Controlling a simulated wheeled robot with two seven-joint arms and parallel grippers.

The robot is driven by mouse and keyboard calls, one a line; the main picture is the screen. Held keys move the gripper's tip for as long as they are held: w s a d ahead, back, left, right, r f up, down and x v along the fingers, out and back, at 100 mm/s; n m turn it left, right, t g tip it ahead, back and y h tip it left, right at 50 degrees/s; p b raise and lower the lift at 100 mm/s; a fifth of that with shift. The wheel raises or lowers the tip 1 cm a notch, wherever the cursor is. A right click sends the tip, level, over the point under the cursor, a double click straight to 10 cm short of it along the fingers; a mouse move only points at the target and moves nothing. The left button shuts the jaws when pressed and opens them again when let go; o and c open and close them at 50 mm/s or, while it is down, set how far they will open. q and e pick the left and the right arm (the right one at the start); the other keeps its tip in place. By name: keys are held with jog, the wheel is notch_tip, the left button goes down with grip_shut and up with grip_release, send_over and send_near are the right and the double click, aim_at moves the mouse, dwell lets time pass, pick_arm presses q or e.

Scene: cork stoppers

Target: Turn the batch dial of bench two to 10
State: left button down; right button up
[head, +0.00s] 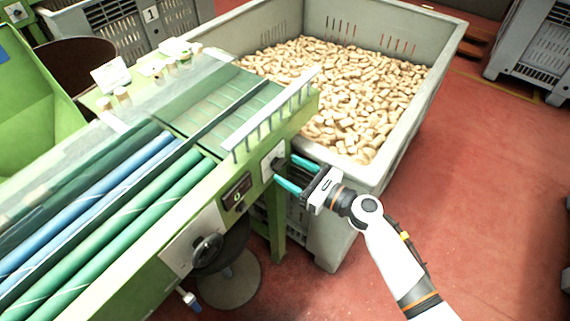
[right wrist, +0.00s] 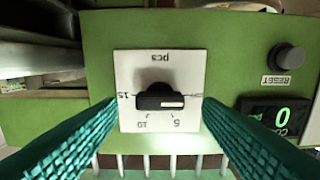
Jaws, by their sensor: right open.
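The batch dial (right wrist: 160,100) is a black knob on a white plate marked "pcs", 15, 10 and 5, on a green panel. The right wrist view shows it upside down. The knob's bar lies level, and its white mark points right, at a small label I cannot read, not at 10. In the head view the dial plate (head: 269,160) is partly hidden by my fingers. My right gripper (head: 283,168) is open, its teal fingers toward the panel. In the right wrist view the fingers stand to either side of the dial, with nothing between them. My left gripper is not in view.
A black RESET button (right wrist: 286,58) and a counter display (right wrist: 278,115) reading 0 sit beside the dial. A handwheel (head: 207,249) is lower on the bench (head: 150,285). A grey crate (head: 400,135) of corks stands close behind my gripper. Red floor is clear at right.

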aim_at(278, 164)
jog(key=shift+x, duration=1.05)
jog(key=shift+w+a, duration=0.2)
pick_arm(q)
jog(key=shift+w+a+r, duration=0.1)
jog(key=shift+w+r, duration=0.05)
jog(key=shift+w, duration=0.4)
pick_arm(e)
jog(key=shift+c, duration=0.8)
jog(key=c, duration=0.8)
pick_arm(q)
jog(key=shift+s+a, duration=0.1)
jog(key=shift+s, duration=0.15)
pick_arm(e)
jog(key=shift+c, duration=0.2)
